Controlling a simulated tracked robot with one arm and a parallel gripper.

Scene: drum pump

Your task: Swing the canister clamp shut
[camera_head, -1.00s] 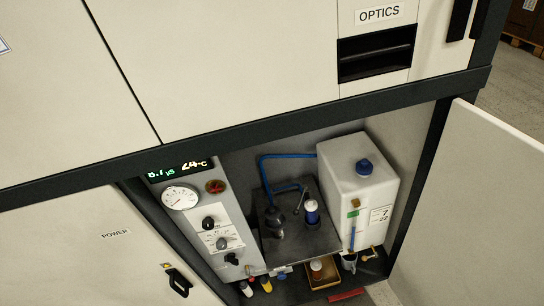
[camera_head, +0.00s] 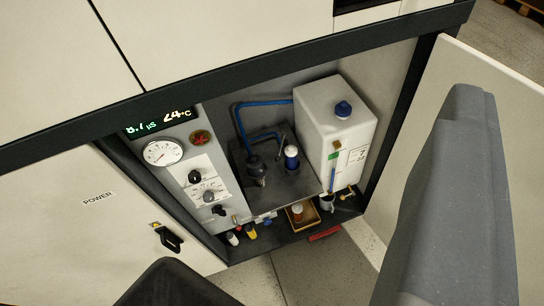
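The small blue canister with a white top (camera_head: 291,157) stands upright on a dark grey block (camera_head: 298,186) inside the open cabinet bay. A thin dark lever (camera_head: 282,132) rises just behind and left of the canister; it may be the clamp, but it is too small to tell how it sits. A black pump-like fitting (camera_head: 256,168) stands left of the canister, with blue hoses (camera_head: 240,122) running behind it. A large grey part of mine fills the right side, and a dark part of mine shows at the bottom left.
A white tank with a blue cap (camera_head: 325,110) stands right of the block. A gauge panel (camera_head: 187,185) is at the left. Small bottles (camera_head: 242,233) and a tray (camera_head: 303,217) lie below. The open door (camera_head: 482,70) bounds the right; the cabinet's top beam (camera_head: 250,65) crosses above.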

